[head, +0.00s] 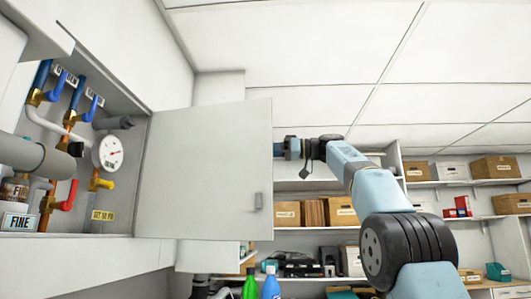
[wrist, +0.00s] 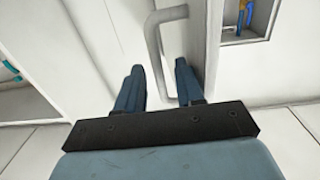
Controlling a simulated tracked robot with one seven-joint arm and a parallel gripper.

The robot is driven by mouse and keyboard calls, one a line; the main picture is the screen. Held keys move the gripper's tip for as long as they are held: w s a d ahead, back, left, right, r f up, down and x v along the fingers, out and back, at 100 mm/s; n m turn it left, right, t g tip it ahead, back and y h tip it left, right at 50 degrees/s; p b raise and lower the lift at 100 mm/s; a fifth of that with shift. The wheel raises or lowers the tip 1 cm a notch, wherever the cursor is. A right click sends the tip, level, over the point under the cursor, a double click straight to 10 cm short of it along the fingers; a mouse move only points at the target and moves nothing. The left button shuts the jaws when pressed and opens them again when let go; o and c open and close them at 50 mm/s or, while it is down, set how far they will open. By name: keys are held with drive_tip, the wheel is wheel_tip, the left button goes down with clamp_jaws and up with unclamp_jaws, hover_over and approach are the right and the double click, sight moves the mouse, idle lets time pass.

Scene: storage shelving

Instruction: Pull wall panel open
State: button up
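The white wall panel (head: 200,170) stands swung open on its hinge beside the recess with pipes; its inner face shows in the head view. A small grey latch (head: 258,201) sits near its free edge. In the wrist view the panel's outer face carries a grey bar handle (wrist: 156,52). My gripper (wrist: 158,68) is open, its two dark fingers apart on either side of the handle's lower part. I cannot tell whether either finger touches the handle. In the head view my gripper (head: 284,149) is at the panel's free edge, partly hidden behind it.
The recess holds pipes, colored valves and a round gauge (head: 108,153). Shelves behind my arm carry cardboard boxes (head: 341,211) and other goods. A green bottle (head: 250,284) and a blue bottle (head: 271,284) stand below the panel. Another white surface (wrist: 60,55) is at left in the wrist view.

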drive_tip(key=s+d, duration=0.2)
drive_tip(key=d, duration=1.1)
drive_tip(key=shift+s+d, duration=0.15)
drive_tip(key=shift+d, duration=0.15)
drive_tip(key=shift+c, duration=0.3)
